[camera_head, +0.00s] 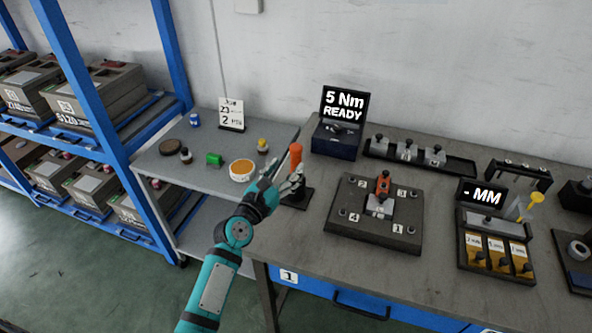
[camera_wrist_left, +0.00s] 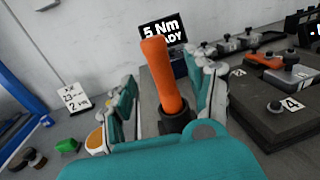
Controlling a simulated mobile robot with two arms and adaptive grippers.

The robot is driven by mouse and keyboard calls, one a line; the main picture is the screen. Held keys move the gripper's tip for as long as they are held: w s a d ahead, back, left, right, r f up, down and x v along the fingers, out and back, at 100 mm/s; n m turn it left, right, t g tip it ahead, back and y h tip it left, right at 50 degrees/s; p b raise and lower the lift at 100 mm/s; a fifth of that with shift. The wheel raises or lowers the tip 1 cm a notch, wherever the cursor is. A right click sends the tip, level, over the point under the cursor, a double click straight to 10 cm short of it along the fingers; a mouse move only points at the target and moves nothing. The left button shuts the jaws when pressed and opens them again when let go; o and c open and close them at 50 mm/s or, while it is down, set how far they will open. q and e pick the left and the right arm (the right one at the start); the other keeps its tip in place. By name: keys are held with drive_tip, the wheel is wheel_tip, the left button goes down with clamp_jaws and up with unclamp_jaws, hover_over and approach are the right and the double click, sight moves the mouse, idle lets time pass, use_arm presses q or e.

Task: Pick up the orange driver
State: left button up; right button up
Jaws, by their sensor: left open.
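The orange driver (camera_head: 295,157) stands upright in a dark holder (camera_head: 298,196) near the left end of the dark workbench. In the left wrist view the driver (camera_wrist_left: 163,75) rises between the fingers of my left gripper (camera_wrist_left: 165,100), its lower end in the black holder (camera_wrist_left: 174,119). My left gripper (camera_head: 287,185) is open around the driver, with a finger on each side. I cannot tell whether either finger touches it. In the head view the gripper hides part of the driver's lower length and the holder. My right gripper is not in view.
A torque display reading 5 Nm READY (camera_head: 342,120) stands behind the driver. A dark fixture plate (camera_head: 350,230) with numbered posts lies to the right. A grey side table (camera_head: 175,190) on the left holds an orange-topped tub (camera_head: 242,171), a green part (camera_head: 214,159) and small jars.

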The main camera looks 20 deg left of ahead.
sight(293, 159)
use_arm(q)
drive_tip(key=w, duration=0.4)
drive_tip(key=w+d, duration=0.1)
drive_tip(key=w, duration=0.1)
drive_tip(key=shift+w+r, duration=0.1)
drive_tip(key=shift+w, duration=0.15)
drive_tip(key=shift+s, duration=0.1)
drive_tip(key=shift+c, duration=1.1)
clamp_jaws()
